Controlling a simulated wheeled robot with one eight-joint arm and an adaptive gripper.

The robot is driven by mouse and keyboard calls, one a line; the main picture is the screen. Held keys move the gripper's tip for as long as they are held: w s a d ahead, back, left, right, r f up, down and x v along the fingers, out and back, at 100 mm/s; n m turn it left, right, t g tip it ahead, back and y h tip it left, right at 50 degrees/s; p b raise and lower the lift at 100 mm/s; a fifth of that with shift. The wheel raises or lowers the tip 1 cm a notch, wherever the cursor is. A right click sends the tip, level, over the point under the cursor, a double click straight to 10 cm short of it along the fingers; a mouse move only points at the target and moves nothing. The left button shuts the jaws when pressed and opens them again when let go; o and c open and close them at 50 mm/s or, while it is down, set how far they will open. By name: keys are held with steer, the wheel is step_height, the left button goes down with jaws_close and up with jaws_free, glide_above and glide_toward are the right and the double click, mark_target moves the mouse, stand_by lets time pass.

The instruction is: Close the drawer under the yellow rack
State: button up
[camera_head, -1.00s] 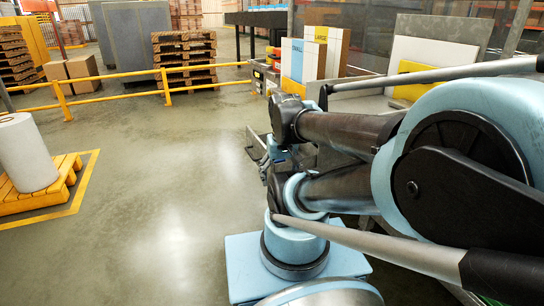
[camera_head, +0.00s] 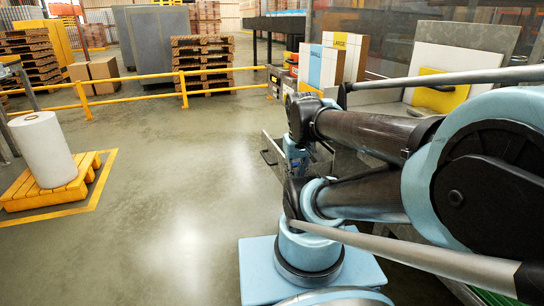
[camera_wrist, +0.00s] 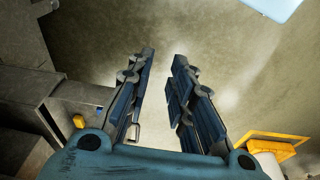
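A grey, open-topped drawer (camera_head: 270,150) juts out beside my arm in the head view, with a thin handle on its front. My arm hides much of it. In the wrist view a grey drawer box (camera_wrist: 85,95) sticks out from a grey cabinet (camera_wrist: 22,55) at left, and a thin handle (camera_wrist: 137,132) shows beside my left finger. My gripper (camera_wrist: 164,58) is open and empty, pointing over bare floor, its fingers alongside the drawer front. Contact cannot be told. A yellow panel (camera_head: 440,92) stands behind my arm; I cannot tell if it belongs to the yellow rack.
A white roll (camera_head: 45,150) stands on a yellow pallet (camera_head: 22,197) at left, inside a yellow floor line. A yellow rail (camera_head: 140,98) crosses behind, with stacked pallets (camera_head: 203,62) beyond. White boxes (camera_head: 320,65) stand behind the drawer. The middle floor is clear.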

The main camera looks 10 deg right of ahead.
steer(key=w+r+n, duration=0.1)
steer(key=w, duration=0.1)
steer(key=w+r+n, duration=0.1)
steer(key=w+n, duration=0.1)
steer(key=w, duration=0.1)
steer(key=w+r+n, duration=0.1)
steer(key=w+r, duration=0.1)
steer(key=shift+w+a+r+n+g+h, duration=0.1)
steer(key=shift+w+a+n+g+h, duration=0.1)
steer(key=shift+w+n+g+h, duration=0.2)
jaws_close()
steer(key=w+a+f+n+h, duration=0.1)
steer(key=w+a+f+n, duration=0.15)
steer(key=w+n, duration=0.45)
steer(key=w+a+f+n+h, duration=0.15)
steer(key=w+a, duration=0.25)
steer(key=w, duration=0.7)
steer(key=w+a+f+n+h, duration=0.1)
steer(key=w+a+n, duration=0.2)
steer(key=w+n, duration=0.4)
steer(key=w+d+f+m, duration=0.1)
steer(key=w+d+f, duration=0.1)
steer(key=d+f, duration=0.5)
steer(key=shift+w+f+g, duration=0.3)
steer(key=shift+w+f, duration=0.05)
steer(key=shift+f, duration=0.8)
steer(key=shift+m, duration=0.25)
